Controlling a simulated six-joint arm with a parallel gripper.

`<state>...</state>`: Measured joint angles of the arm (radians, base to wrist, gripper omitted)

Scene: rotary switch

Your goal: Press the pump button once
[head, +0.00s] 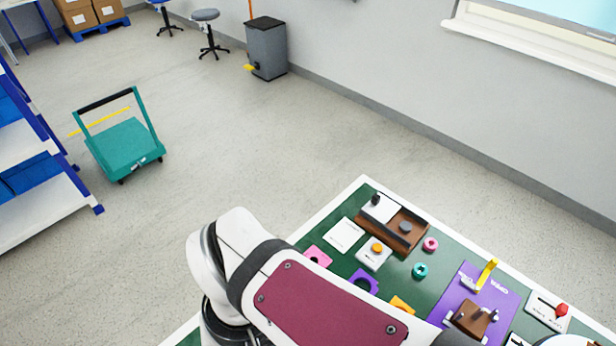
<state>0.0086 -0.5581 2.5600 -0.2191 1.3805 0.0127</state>
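A small white box with a round orange button (376,248) sits on the green table near its far end. It looks like a push button, but I cannot read a label that says it is the pump button. A brown block with a dark round knob (405,227) stands just behind it. A red knob on a white plate (561,310) is at the right edge. My arm crosses the bottom of the view in front of the table. My gripper is outside the frame, so its fingers cannot be seen.
The green table (436,258) also holds a white card (344,235), pink and teal rings (420,270), and a purple plate with a yellow lever (486,274). My arm hides part of the table. A wall runs behind it. A teal cart (125,145) stands away on the floor.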

